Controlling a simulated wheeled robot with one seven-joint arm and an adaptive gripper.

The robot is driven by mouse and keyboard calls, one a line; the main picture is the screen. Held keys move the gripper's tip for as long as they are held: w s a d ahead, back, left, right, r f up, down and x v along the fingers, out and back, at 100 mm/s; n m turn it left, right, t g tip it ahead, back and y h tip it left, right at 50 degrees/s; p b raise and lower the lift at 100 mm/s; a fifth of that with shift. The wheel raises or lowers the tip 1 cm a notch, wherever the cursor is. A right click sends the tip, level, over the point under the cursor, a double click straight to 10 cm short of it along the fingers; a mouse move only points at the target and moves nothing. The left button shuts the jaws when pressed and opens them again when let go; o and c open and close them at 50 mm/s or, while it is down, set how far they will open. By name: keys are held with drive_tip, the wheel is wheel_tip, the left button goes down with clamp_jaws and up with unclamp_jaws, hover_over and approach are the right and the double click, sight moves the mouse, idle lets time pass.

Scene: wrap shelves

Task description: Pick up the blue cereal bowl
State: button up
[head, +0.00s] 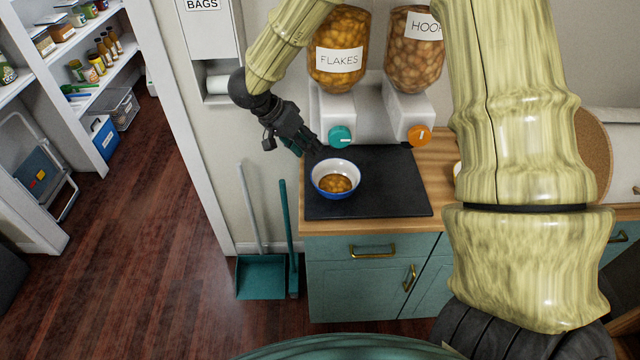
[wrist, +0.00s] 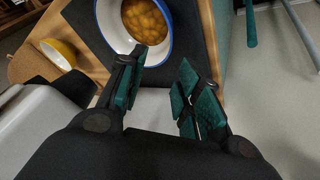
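The blue cereal bowl (head: 336,191) stands upright on a dark mat (head: 395,187) on the wooden counter in the head view. It is blue outside, white inside, and holds golden flakes. In the wrist view the bowl (wrist: 159,57) is at the top, just beyond the fingertips. My gripper (head: 312,149) is above and to the left of the bowl in the head view. In the wrist view my gripper (wrist: 160,85) has its two teal-padded fingers spread apart with nothing between them. The left finger appears close to the rim; I cannot tell whether it touches.
Dispensers labelled FLAKES (head: 339,60) and HOOPS-like text (head: 413,50) stand behind the mat. A yellow bowl (wrist: 58,54) is on the counter at left in the wrist view. A teal dustpan (head: 262,277) stands left of the cabinet. The mat's right part is clear.

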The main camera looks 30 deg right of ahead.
sight(324, 173)
drive_tip(key=shift+m+y, duration=0.4)
drive_tip(key=shift+a+p+x, duration=0.2)
drive_tip(key=shift+p+x, duration=1.3)
drive_tip(key=shift+x, duration=3.3)
drive_tip(key=shift+f, duration=0.1)
clamp_jaws()
